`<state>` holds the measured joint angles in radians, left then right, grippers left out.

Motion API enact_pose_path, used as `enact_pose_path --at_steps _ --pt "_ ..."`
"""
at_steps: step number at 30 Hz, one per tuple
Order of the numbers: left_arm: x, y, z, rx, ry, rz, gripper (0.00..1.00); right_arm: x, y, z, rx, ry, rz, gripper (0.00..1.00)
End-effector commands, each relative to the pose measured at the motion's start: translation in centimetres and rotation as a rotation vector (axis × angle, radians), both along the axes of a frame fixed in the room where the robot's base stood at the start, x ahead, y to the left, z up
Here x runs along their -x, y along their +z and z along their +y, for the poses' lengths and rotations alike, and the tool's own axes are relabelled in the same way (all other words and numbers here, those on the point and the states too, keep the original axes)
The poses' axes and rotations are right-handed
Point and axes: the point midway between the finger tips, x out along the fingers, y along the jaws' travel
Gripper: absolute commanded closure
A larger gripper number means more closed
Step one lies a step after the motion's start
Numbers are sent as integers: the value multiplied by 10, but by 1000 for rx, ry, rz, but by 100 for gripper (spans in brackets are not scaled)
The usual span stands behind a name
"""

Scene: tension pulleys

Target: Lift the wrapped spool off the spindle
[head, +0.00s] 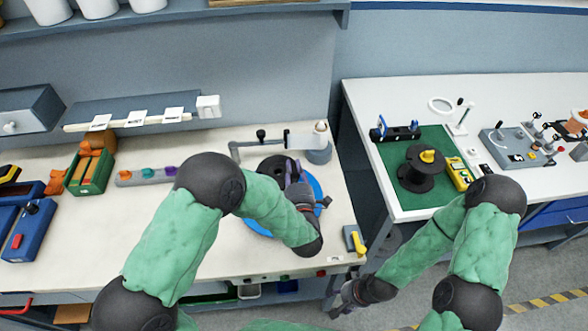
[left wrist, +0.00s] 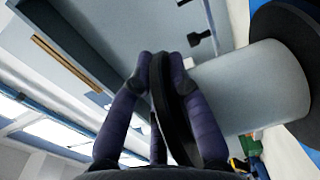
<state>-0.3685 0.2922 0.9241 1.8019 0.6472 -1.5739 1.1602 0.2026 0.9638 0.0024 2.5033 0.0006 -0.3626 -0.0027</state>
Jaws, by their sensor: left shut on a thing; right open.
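My left gripper (head: 293,172) reaches down over the left table's right part, shut on a black spool (head: 270,168). In the left wrist view its purple fingers (left wrist: 160,60) pinch the edge of one black flange. The spool's pale grey wrapped core (left wrist: 252,88) runs from that flange to the other black flange at the right edge. A blue disc (head: 314,184) lies beneath the spool in the head view. The spindle is hidden, so I cannot tell whether the spool is still around it. My right gripper (head: 346,298) is open and empty, low before the gap between the tables.
A grey bracket with a pale cylinder (head: 304,138) stands just behind the spool. A grey box with a yellow lever (head: 355,240) sits at the table's front right corner.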

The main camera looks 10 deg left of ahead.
Motion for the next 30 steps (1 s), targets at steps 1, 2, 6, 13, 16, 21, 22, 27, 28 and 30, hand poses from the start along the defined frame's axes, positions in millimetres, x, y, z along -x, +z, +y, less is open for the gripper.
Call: enact_pose_path --at_steps 1,2,6,13,16,21,22,27,28,30 --pt "-1 3 0 -1 1 -5 100 0 1 0 0 0 0 46" --pt "-1 4 0 -1 0 -5 100 0 1 0 0 0 0 46" --pt "-1 6 0 -1 0 -5 100 0 2 0 0 0 0 46" --pt "-1 10 0 0 0 -5 100 0 3 0 0 0 0 46" --pt "-1 11 0 0 0 -5 100 0 4 0 0 0 0 46" --pt "-1 13 0 0 0 -5 100 0 5 0 0 0 0 46" --pt "-1 13 0 0 0 -5 100 0 5 0 0 0 0 46" --pt "-1 13 0 0 0 -5 100 0 5 0 0 0 0 46" --pt "-1 13 0 0 0 -5 100 0 5 0 0 0 0 46" --pt "-1 13 0 0 0 -5 100 0 5 0 0 0 0 46"
